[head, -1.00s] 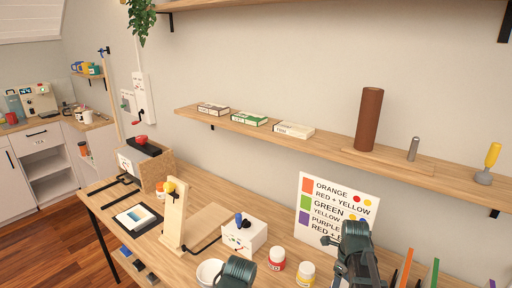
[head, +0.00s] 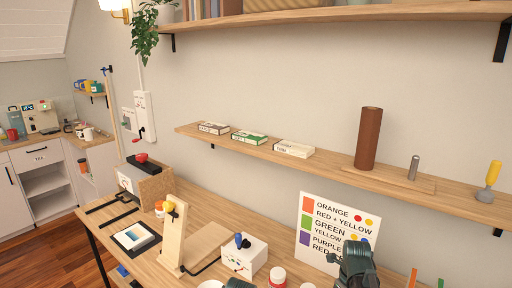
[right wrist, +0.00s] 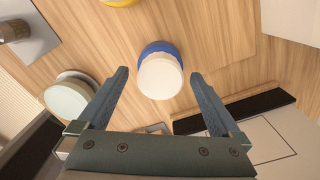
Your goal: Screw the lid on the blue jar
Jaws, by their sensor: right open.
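In the right wrist view, a round jar with a cream top and a blue band (right wrist: 160,76) stands on the wooden desk, between and beyond my open fingers. I take it for the blue jar; I cannot tell whether its cream top is a seated lid. My right gripper (right wrist: 159,76) is open and empty, with the fingers apart on either side. In the head view my right gripper (head: 357,262) is at the lower right, before the colour sign, and hides part of the desk. My left gripper (head: 238,284) only just shows at the bottom edge; its jaws are not readable.
A pale round object (right wrist: 70,97) lies left of the jar in the wrist view. A red-banded jar (head: 277,276) and a white box (head: 245,256) stand on the desk. The colour sign (head: 335,225) leans at the wall. A wall shelf (head: 330,160) runs above.

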